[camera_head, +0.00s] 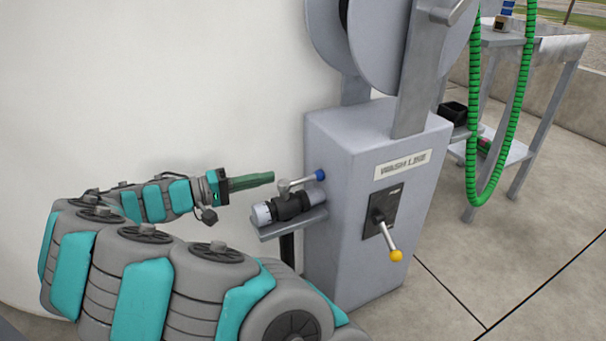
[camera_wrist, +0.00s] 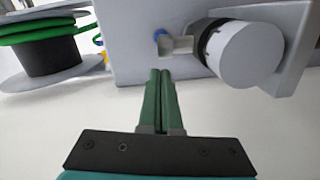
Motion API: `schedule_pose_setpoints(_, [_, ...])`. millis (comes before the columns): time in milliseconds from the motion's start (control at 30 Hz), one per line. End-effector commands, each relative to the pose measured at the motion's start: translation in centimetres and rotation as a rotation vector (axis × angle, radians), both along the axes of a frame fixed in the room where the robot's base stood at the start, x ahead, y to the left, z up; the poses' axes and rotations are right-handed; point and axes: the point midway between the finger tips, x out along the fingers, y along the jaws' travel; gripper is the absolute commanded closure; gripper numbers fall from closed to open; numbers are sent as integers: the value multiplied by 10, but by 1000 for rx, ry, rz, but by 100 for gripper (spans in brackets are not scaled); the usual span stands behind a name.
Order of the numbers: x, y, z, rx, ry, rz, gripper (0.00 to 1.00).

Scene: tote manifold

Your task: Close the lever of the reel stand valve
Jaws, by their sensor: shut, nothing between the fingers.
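The reel stand (camera_head: 335,215) is a grey box with a "WASH LINE" label and a reel above it. A dark valve (camera_head: 290,206) with a pale end cap sits on a small side bracket. Its grey lever ends in a blue knob (camera_head: 320,174) near the box's side. The wrist view shows the valve's pale end cap (camera_wrist: 250,54) at upper right and the blue knob (camera_wrist: 160,36) beyond the fingertips. My gripper (camera_head: 271,177) has its green fingers together and empty, left of the lever and apparently short of it. The fingers also show in the wrist view (camera_wrist: 160,76).
A second lever (camera_head: 388,238) with a yellow knob hangs down and right on the box's front. A white curved wall (camera_head: 200,90) stands behind my arm. A green hose (camera_head: 473,120) hangs at right before a grey table (camera_head: 555,50). Floor at lower right is clear.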

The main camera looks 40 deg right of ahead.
Motion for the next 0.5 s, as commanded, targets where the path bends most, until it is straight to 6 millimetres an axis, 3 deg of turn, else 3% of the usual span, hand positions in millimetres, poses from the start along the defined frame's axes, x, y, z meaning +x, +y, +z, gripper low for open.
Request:
schedule_pose_setpoints(167, [-4,-15,-2,-8,3,-3,100])
schedule_pose_setpoints(500, [-21,-70,-5,-8,3,-4,100])
